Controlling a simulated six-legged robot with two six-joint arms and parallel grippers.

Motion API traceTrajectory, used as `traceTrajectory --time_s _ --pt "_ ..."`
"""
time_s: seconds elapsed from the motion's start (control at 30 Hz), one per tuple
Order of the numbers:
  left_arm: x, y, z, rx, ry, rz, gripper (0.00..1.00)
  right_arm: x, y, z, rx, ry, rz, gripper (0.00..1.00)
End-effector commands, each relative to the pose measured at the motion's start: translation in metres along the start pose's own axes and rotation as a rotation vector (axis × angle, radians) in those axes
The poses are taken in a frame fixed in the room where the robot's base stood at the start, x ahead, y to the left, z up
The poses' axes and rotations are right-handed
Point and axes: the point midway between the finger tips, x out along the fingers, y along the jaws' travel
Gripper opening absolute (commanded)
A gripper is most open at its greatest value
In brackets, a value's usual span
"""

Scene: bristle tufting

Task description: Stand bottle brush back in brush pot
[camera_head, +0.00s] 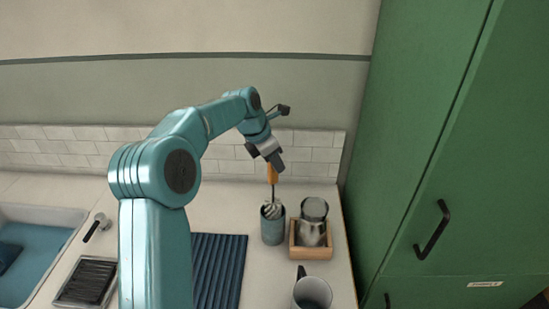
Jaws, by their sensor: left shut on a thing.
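The bottle brush (271,176) has an orange handle and a pale bristle head. My left gripper (270,162) is shut on its handle from above. The brush hangs roughly upright, its bristle head at the mouth of the grey-blue brush pot (273,230). The lower part of the head is hidden by the pot's rim or just behind it; I cannot tell how deep it sits. The pot stands upright on the counter. My right gripper is not in view.
A wooden tray (311,253) holding a metal jug (311,232) stands right of the pot. A grey mug (312,293) is in front. A dark blue ribbed mat (218,270) lies front left. A sink (40,250) is far left, a green cabinet (430,150) right.

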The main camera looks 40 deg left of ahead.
Motion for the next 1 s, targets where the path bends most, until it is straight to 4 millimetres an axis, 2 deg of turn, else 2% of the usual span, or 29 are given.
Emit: traceTrajectory --time_s 0.2,0.4,1.0 --pt "0.022 0.000 -0.010 0.000 0.001 -0.001 0.01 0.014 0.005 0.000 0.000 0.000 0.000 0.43" --pt "0.034 0.000 -0.014 0.000 -0.001 0.001 0.01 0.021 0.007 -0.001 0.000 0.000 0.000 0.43" --pt "0.038 0.000 -0.016 0.000 -0.001 0.001 0.01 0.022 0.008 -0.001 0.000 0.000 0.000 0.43"
